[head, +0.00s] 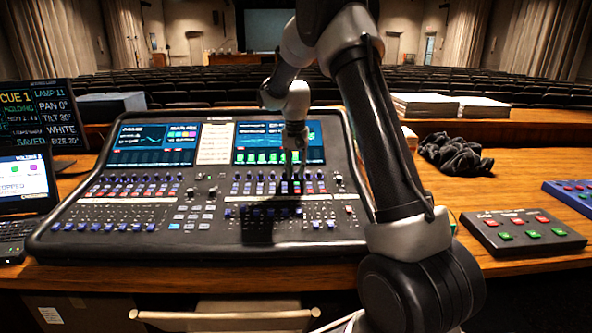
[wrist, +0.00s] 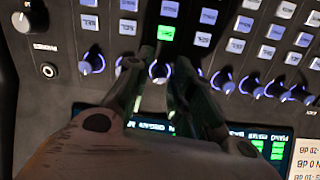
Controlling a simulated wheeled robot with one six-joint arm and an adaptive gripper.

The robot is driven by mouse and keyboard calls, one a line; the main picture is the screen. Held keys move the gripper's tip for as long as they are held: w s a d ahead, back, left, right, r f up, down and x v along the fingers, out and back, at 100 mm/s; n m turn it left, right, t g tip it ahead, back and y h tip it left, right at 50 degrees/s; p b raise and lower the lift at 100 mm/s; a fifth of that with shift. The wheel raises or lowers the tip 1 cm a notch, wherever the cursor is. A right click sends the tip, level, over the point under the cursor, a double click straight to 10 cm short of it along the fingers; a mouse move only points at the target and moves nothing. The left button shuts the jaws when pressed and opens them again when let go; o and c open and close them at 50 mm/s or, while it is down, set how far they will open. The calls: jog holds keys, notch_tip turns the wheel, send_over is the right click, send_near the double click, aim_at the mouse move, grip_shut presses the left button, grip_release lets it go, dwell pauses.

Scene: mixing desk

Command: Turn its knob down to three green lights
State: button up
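The mixing desk (head: 258,226) stands on the wooden counter, with rows of blue-capped knobs and square buttons. My gripper (head: 291,176) reaches down to the upper knob row, below the right screen (head: 279,131). In the wrist view, my gripper (wrist: 162,62) has its two fingers on either side of one ringed knob (wrist: 158,72). The gap is narrow; I cannot tell whether the fingers touch the knob. A green-lit button (wrist: 166,33) is just past this knob. Green blocks show on the right screen; any light count for this knob is unclear, partly hidden by the gripper.
Neighbouring knobs (wrist: 92,62) stand close on both sides. A laptop (head: 26,190) and a cue monitor (head: 38,113) are at the left.

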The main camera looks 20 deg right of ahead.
jog(key=shift+c, duration=0.2)
grip_shut()
jog(key=shift+n, duration=0.4)
jog(key=shift+n+h, duration=0.3)
jog(key=shift+n, duration=2)
jog(key=shift+o, duration=0.2)
grip_release()
jog(key=shift+r, duration=0.1)
